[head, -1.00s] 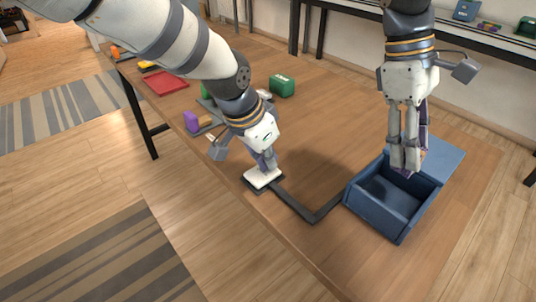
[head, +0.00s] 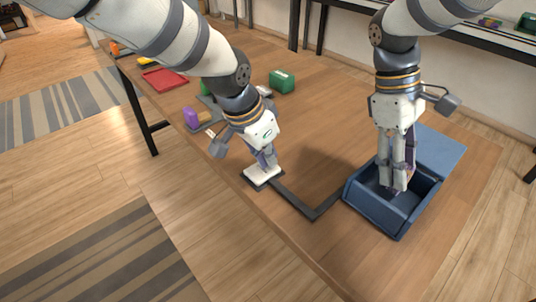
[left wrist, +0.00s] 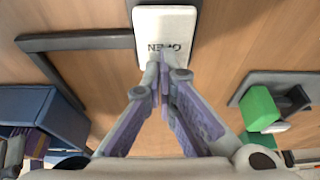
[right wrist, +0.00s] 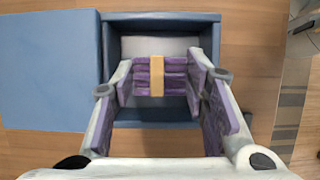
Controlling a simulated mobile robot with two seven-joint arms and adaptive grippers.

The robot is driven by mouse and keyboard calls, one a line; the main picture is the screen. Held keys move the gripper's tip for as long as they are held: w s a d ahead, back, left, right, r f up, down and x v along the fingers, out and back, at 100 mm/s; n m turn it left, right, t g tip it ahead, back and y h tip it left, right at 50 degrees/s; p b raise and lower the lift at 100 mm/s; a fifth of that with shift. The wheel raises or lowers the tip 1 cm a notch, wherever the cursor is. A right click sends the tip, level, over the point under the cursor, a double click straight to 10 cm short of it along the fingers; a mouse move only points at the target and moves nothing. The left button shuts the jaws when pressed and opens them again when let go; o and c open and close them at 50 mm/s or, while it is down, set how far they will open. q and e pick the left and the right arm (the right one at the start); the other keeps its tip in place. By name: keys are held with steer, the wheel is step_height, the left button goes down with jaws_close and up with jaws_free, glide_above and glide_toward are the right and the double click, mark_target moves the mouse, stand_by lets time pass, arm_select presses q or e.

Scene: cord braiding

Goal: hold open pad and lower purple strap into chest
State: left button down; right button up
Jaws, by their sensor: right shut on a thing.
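The white open pad (head: 258,182) sits at the table's near edge. In the left wrist view the pad (left wrist: 165,22) shows upside-down "OPEN" lettering. My left gripper (head: 268,167) has its fingertips together, down at the pad and apparently touching it. The blue chest (head: 370,209) stands at the right with its lid (head: 441,150) open. My right gripper (head: 397,184) reaches down into the chest's mouth. In the right wrist view it is shut on the purple strap (right wrist: 142,76), a folded bundle with a tan band, over the chest's pale inside. The strap's underside is hidden.
A dark strip (head: 293,203) runs along the table from the pad to the chest. The table's middle is clear.

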arm_select(q)
steer(key=shift+f, duration=0.1)
arm_select(e)
steer(key=shift+f, duration=0.65)
steer(key=o, duration=1.2)
arm_select(q)
steer(key=shift+s, duration=0.1)
